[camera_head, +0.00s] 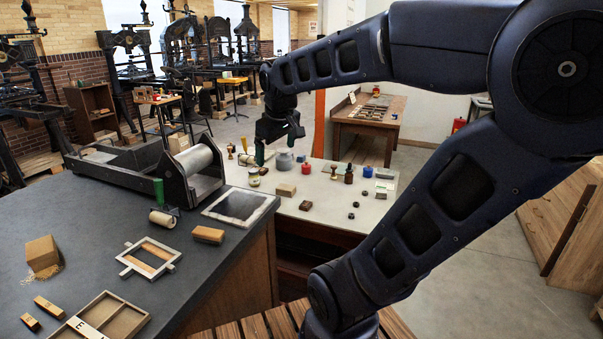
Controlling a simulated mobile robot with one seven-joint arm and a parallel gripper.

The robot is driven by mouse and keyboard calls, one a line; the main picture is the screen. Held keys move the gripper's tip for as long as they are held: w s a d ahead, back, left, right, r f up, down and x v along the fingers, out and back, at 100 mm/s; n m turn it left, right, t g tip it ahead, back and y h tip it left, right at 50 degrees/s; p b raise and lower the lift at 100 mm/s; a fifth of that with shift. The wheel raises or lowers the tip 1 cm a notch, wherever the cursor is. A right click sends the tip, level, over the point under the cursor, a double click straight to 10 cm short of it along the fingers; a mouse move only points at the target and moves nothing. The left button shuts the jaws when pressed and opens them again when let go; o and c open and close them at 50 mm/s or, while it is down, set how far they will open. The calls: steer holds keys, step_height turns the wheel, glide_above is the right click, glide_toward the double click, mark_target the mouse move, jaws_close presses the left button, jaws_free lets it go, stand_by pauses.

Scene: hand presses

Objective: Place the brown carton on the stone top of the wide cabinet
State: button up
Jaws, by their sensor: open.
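A brown carton (41,255) sits at the left of the dark stone top (100,216) of the wide cabinet, with tan crumbs around its base. A smaller tan-brown block (285,190) lies on the pale tabletop behind; I cannot tell if it is also a carton. My gripper (279,146) hangs above the far side of that pale table, well away from the carton on the dark top. It is open, with nothing visible between its fingers.
The dark top also holds a press bed with a roller (194,160), a hand roller (162,218), a frame (150,257), a brown block (208,235) and a type tray (103,318). Jars and bottles (349,174) stand on the pale table (322,216).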

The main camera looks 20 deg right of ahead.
steer(key=s+d+f+m, duration=0.4)
steer(key=s+m, duration=0.1)
steer(key=s, duration=0.3)
steer(key=shift+f, duration=0.2)
